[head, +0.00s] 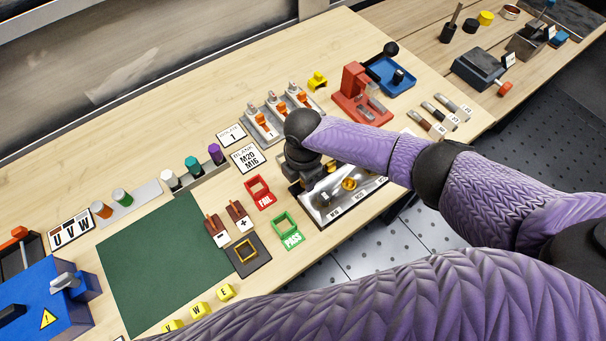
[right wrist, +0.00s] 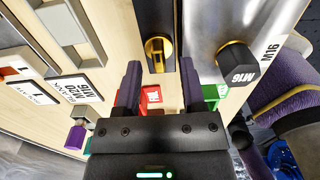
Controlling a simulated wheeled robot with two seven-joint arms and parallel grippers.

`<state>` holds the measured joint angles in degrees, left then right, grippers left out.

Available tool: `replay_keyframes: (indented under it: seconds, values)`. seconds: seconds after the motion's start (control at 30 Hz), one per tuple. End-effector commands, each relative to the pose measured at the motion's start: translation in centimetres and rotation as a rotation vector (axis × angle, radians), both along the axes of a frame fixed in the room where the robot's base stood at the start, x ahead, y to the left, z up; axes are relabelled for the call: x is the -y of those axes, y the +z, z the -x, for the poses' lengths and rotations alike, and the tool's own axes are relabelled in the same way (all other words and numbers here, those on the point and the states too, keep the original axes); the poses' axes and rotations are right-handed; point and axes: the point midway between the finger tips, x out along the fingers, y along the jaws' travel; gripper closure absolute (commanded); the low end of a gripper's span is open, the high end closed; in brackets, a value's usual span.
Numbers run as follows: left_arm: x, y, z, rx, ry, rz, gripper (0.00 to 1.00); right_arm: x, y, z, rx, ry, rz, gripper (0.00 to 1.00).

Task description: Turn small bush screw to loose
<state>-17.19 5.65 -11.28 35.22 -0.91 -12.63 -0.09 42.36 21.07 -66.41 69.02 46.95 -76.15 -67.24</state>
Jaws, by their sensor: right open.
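My right gripper (right wrist: 159,70) is open in the right wrist view, its two dark fingers apart. A brass-coloured piece (right wrist: 157,50) stands just beyond and between the fingertips, against a dark block; I see no contact. It looks like a screw, but I cannot tell if it is the small bush screw. In the head view my right gripper (head: 303,168) points down over the left end of a metal fixture (head: 324,212) marked M16 and M20, and its fingers are hidden. A brass screw (head: 348,184) shows on that fixture. My left gripper is out of view.
A black knob marked M16 (right wrist: 237,62) sits right of the fingers in the wrist view. Red FAIL (head: 259,191) and green PASS (head: 287,230) frames lie left of the fixture. A red press (head: 361,92) and a grey holder (head: 262,124) stand behind. The green mat (head: 160,265) is clear.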

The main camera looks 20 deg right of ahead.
Motion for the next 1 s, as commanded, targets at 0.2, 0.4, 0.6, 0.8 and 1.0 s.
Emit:
replay_keyframes:
  seconds: [0.2, 0.4, 0.6, 0.8, 1.0]
  values:
    - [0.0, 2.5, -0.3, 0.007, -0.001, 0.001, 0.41, 0.0, 5.7, -0.1, 0.006, 0.001, -0.002, 0.49]
    - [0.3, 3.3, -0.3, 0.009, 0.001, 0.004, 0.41, 0.0, 9.1, -0.1, 0.003, 0.001, -0.002, 0.49]
    - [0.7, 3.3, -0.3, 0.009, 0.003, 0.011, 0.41, 0.0, 9.6, -0.1, 0.002, 0.001, -0.001, 0.49]
    - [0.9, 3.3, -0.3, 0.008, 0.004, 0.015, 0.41, 0.0, 9.6, -0.1, 0.002, 0.000, -0.002, 0.49]
    - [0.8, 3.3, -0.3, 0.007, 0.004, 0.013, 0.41, -1.6, 8.9, 1.4, 0.000, -0.035, -0.046, 0.49]
